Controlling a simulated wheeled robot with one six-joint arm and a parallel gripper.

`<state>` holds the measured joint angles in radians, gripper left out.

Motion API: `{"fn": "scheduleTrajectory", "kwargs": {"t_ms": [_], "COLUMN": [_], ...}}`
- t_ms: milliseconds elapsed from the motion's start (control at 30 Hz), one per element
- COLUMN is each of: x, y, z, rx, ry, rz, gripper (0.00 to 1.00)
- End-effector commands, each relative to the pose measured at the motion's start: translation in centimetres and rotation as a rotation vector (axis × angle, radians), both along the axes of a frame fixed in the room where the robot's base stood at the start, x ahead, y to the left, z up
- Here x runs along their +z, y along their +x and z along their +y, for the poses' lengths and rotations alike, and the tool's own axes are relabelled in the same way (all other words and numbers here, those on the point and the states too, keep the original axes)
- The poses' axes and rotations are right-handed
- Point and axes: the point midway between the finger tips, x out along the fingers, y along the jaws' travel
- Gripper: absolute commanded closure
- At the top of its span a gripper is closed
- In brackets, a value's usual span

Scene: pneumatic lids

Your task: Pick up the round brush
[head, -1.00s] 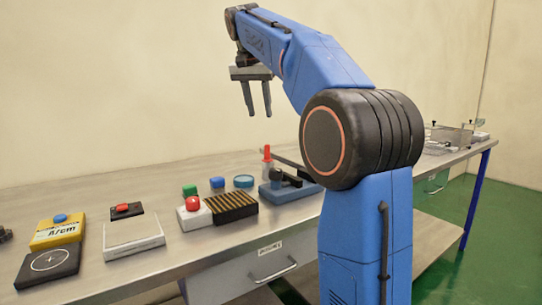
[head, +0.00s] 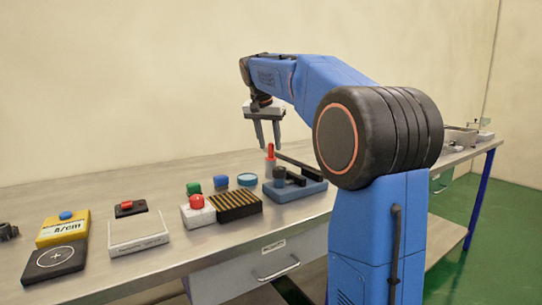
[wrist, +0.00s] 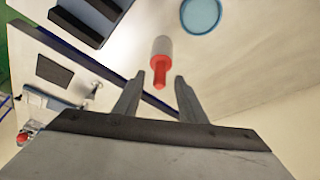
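The likely round brush (head: 270,157), an upright piece with a red top and a pale grey cylindrical body, stands on the bench. In the wrist view the brush (wrist: 161,60) lies between and just past the fingertips, its red end toward my gripper. My gripper (head: 270,147) points down right above it, fingers apart and empty. The open gripper also shows in the wrist view (wrist: 159,78), with a gap on each side of the red end. The brush's lower part is partly hidden in the head view by the blue-based fixture.
A blue-based fixture with a black lever (head: 296,191) stands in front of the brush. A light blue round dish (head: 247,179), a black-and-gold ribbed block (head: 235,206) and a red-button box (head: 197,211) stand to the left. Bare bench lies behind them.

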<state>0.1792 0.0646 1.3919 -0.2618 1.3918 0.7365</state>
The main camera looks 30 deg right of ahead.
Motion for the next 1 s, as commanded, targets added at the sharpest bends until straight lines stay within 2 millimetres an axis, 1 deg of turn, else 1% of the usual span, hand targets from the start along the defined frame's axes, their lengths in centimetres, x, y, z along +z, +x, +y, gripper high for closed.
{"fn": "scheduleTrajectory", "kwargs": {"t_ms": [33, 200, 467, 500, 533, 633, 667, 900, 1000], "x": [-0.8, -2.2, -2.4, -2.4, -2.4, -2.4, -2.4, -2.4, -2.0], "y": [0.0, 0.5, 0.5, 0.5, 0.5, 0.5, 0.5, 0.5, 0.6], "z": [-0.2, -0.7, -0.8, -0.8, -0.8, -0.8, -0.8, -0.8, -0.8], "rx": [0.000, -0.001, -0.001, -0.001, -0.001, 0.000, 0.000, 0.000, -0.001], "ry": [0.000, 0.000, 0.000, 0.000, 0.000, 0.000, 0.000, 0.000, 0.000], "rz": [0.001, 0.000, 0.000, 0.000, 0.000, 0.000, 0.000, 0.000, -0.002], "gripper": [0.62, 0.62, 0.62, 0.67, 0.74, 0.98, 1.00, 1.00, 1.00]}}
